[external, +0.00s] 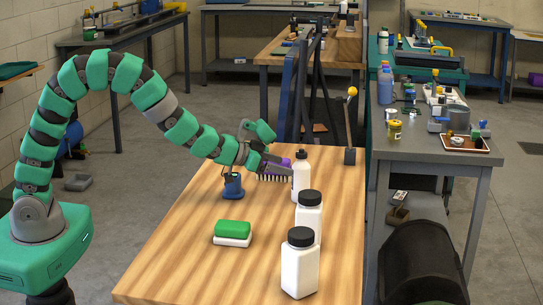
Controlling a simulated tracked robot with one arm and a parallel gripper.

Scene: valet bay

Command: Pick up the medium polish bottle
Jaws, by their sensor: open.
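Three white bottles stand upright in a row on the wooden table (190,250). The near bottle (300,270) and the middle bottle (308,213) have wide black caps. The far bottle (301,178) is slimmer, with a small dark top. No labels can be read, so I cannot tell by label which is the medium polish. My gripper (284,167) is open, low over the table, just left of the far bottle, with its fingers pointing at it. I cannot tell whether they touch it or reach around it.
A blue object (233,187) and a green-and-white sponge (232,232) sit to the left. A black lever with a yellow knob (351,125) stands at the back right. The table's front left is clear.

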